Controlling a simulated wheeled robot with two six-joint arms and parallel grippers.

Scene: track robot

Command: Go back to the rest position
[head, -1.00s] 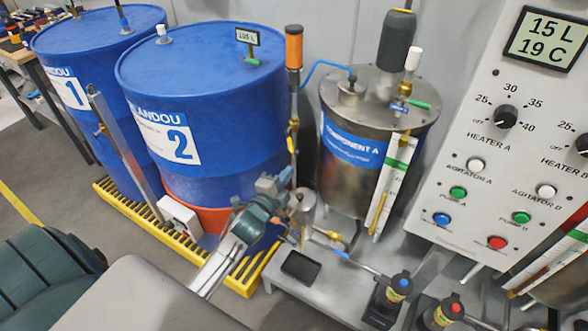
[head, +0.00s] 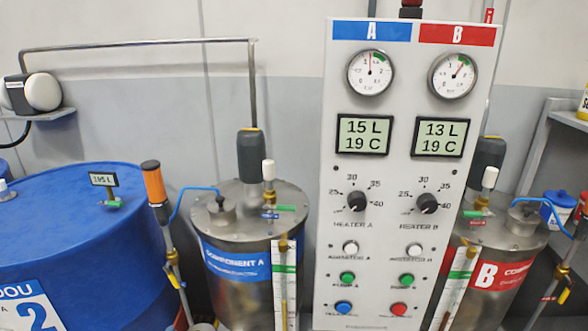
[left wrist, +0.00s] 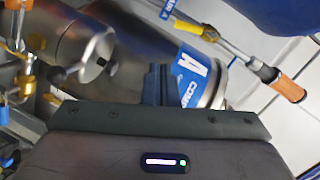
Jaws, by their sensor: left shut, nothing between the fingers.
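My left gripper (left wrist: 157,84) shows in the left wrist view. Its dark fingers are together with nothing between them. Past the fingers is the component A tank (left wrist: 213,88) with its blue label, seen tilted; I cannot tell how far away it is. A smaller metal cylinder (left wrist: 88,45) is to the left of the fingers. Neither gripper shows in the head view. My right gripper is in no frame now.
The head view shows the control panel (head: 405,270), the component A tank (head: 236,252), the component B tank (head: 502,245) and blue drum 2 (head: 75,235). An orange-handled rod (head: 155,185) stands between drum and tank. A shelf (head: 560,150) is at the right.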

